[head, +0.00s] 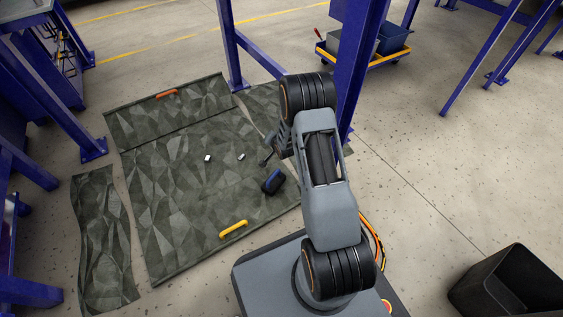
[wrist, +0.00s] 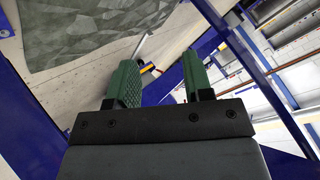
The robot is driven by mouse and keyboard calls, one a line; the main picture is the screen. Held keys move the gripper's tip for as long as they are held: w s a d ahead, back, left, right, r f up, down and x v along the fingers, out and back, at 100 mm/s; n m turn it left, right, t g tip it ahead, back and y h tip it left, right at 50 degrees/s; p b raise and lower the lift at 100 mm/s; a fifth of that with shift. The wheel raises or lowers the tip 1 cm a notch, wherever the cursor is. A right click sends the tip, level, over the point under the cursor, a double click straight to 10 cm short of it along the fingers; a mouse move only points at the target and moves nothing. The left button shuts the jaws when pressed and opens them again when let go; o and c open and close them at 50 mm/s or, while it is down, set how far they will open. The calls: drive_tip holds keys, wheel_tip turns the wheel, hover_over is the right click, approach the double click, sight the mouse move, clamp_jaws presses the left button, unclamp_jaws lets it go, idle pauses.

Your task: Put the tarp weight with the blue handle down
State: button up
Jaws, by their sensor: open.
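The tarp weight with the blue handle (head: 273,181) is a dark block with blue on top, and it rests on the grey-green tarp (head: 175,225) near its right side. My gripper (head: 266,158) is seen small beside my arm in the head view, just above the weight in the picture and apart from it. In the wrist view my gripper (wrist: 160,78) shows two green fingers spread apart with nothing between them. The weight cannot be made out in the wrist view, where part of the tarp (wrist: 80,30) fills the upper left.
A yellow handle (head: 233,229) lies at the tarp's near edge and an orange handle (head: 166,94) at its far edge. Two small pale pieces lie mid-tarp. Blue posts (head: 358,70) stand close behind my arm. A black bin (head: 510,283) stands right; floor between is clear.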

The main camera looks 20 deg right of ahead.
drive_tip(key=s+a+r+n+g, duration=0.2)
drive_tip(key=s+r, duration=0.3)
drive_tip(key=r, duration=0.3)
drive_tip(key=s+a+r+n+g, duration=0.2)
drive_tip(key=s+a+r, duration=0.15)
drive_tip(key=r, duration=0.55)
drive_tip(key=s+a+r+n+g, duration=0.2)
drive_tip(key=s+r, duration=0.2)
drive_tip(key=s, duration=0.6)
drive_tip(key=s+a+r+n+g, duration=0.1)
drive_tip(key=s+a+r+n, duration=0.1)
drive_tip(key=s, duration=0.8)
wheel_tip(320, 180, up, 2)
drive_tip(key=shift+s+a+r+n+g+y, duration=0.15)
drive_tip(key=shift+s+n+g+y, duration=0.1)
drive_tip(key=shift+n+g+y, duration=0.25)
wheel_tip(320, 180, up, 42)
drive_tip(key=t+p, duration=0.1)
drive_tip(key=p, duration=3.8)
drive_tip(key=shift+s+a+f+p, duration=0.15)
drive_tip(key=shift+f+p, duration=0.1)
drive_tip(key=shift+p, duration=0.15)
